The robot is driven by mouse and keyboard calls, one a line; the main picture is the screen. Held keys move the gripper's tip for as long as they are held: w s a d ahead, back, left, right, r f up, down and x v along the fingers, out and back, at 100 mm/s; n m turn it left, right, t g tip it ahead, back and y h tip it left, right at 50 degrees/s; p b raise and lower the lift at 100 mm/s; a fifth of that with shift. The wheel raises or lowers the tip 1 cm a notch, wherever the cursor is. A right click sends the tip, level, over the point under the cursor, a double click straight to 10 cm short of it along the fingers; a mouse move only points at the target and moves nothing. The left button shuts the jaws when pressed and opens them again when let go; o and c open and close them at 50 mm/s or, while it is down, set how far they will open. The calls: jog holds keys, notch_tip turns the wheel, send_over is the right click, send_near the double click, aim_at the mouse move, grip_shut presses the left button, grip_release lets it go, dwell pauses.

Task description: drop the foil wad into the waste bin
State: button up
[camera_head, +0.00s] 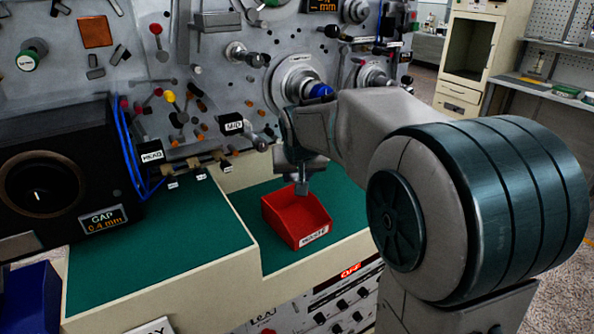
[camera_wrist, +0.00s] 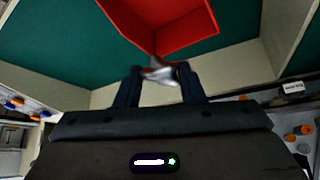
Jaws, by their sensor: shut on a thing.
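The waste bin (camera_head: 298,217) is a red open-topped box with a white label on its front. It stands on the green mat of the right-hand bay. Its red wall also shows at the top of the wrist view (camera_wrist: 185,38). My gripper (camera_head: 303,188) points down above the bin's back part in the head view. In the wrist view my gripper (camera_wrist: 161,72) is shut on the foil wad (camera_wrist: 160,71), a small crumpled silvery piece between the fingertips. The wad cannot be made out clearly in the head view. It is held apart from the bin's floor.
A cream divider (camera_head: 246,250) edges the bay on the left, beside another green mat (camera_head: 165,240). A black machine (camera_head: 50,185) with a round opening stands at left. A grey panel with knobs and levers rises behind. A blue container (camera_head: 30,298) is at lower left.

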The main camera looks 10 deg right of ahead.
jog(key=shift+a+f+b, duration=0.15)
jog(key=shift+f+b, duration=0.25)
jog(key=shift+f, duration=0.3)
jog(key=b, duration=0.7)
send_over(296, 225)
jog(key=shift+f, duration=4.2)
jog(key=shift+p, duration=0.3)
jog(key=o, duration=1)
jog(key=shift+o, duration=0.2)
jog(key=shift+r, duration=0.1)
jog(key=d+v, duration=0.1)
jog(key=v, duration=1.2)
jog(key=shift+s+a+r+p, duration=0.2)
jog(key=shift+a+r+p, duration=0.1)
jog(key=shift+a+p, duration=0.15)
